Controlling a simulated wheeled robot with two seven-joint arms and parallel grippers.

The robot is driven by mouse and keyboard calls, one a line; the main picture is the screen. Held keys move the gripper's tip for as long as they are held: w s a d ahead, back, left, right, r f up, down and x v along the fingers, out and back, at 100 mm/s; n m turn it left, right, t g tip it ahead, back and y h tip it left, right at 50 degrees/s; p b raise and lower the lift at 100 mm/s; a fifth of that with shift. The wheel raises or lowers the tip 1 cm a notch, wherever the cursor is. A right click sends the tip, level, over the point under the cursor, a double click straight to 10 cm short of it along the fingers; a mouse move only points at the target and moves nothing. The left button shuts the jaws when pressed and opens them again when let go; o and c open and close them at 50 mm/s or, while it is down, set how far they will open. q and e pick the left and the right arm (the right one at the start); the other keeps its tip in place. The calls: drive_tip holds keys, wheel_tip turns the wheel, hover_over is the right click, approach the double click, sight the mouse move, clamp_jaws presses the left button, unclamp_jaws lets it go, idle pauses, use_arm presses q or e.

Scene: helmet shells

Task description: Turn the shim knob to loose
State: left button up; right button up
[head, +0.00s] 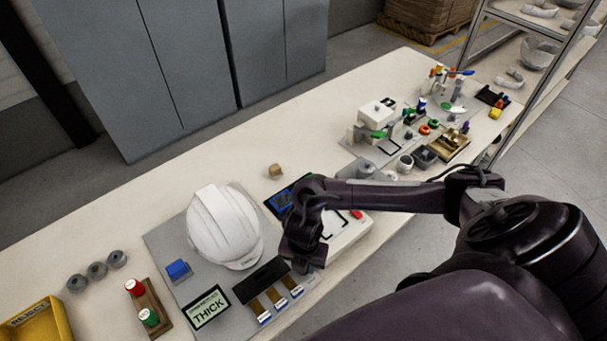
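My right arm reaches in from the right, and its gripper (303,252) hangs over the right side of the grey mat (160,238). The fingertips are dark and blurred together, so I cannot tell whether they are open. No knob marked as the shim knob can be made out; the arm covers part of a white box (352,228) with a red button. A sign reading THICK (208,307) stands at the mat's front edge, beside a dark holder with several blue-tipped strips (283,302). My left gripper is not in view.
A white helmet shell (222,228) and a blue block (178,270) sit on the mat. Red and green knobs (148,316) on a wooden stand, grey cylinders (97,270) and a yellow REJECT bin (40,322) are at left. Cluttered fixtures (384,118) fill the far end.

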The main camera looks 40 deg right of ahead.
drive_tip(key=shift+w+n+b, duration=0.1)
drive_tip(key=shift+n+b, duration=0.2)
drive_tip(key=shift+n, duration=0.5)
drive_tip(key=o, duration=0.8)
drive_tip(key=shift+o, duration=0.9)
drive_tip(key=shift+a, duration=0.1)
drive_tip(key=shift+r, duration=0.1)
